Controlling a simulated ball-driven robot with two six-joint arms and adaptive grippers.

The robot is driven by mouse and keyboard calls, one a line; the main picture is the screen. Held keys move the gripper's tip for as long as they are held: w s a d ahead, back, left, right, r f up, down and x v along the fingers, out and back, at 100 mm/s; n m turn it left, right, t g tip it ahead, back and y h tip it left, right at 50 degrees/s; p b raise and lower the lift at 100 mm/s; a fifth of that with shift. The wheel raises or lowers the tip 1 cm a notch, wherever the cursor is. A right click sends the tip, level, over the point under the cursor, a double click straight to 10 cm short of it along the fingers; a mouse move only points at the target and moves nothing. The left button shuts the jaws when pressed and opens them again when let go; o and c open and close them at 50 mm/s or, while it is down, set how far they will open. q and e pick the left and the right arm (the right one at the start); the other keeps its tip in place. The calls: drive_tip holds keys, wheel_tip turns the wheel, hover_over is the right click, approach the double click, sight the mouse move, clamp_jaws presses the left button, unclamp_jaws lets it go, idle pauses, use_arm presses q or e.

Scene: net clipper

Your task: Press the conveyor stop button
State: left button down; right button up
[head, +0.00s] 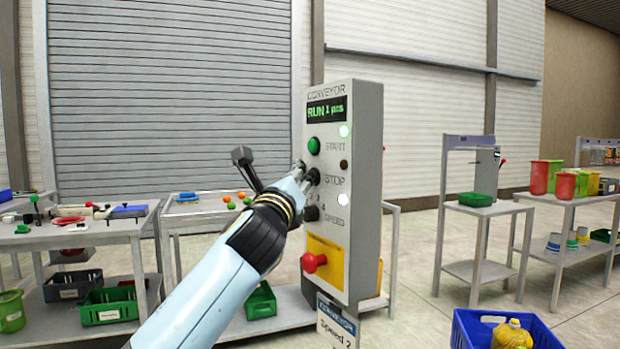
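The conveyor control box (368,150) stands in the middle of the head view. My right gripper is out of view.
Below STOP are a black speed knob (312,213) and a red mushroom button (314,262) on a yellow plate. A sign (336,325) reads "Speed 2". A blue crate (467,335) stands at the lower right. Work tables stand left and right, with open floor between box and right tables.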

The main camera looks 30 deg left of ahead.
use_arm(q)
drive_tip(key=shift+w+d, duration=0.1)
drive_tip(key=shift+w, duration=0.1)
idle(0.5)
drive_tip(key=shift+s+a, duration=0.35)
drive_tip(key=shift+s, duration=0.4)
drive_tip(key=shift+p, duration=0.3)
drive_tip(key=s, duration=0.1)
drive_tip(key=s+a, duration=0.1)
drive_tip(key=s, duration=0.1)
drive_tip(key=s+a, duration=0.1)
drive_tip(key=shift+s+a, duration=0.15)
drive_tip(key=shift+s, duration=0.1)
drive_tip(key=shift+f, duration=0.1)
idle(0.3)
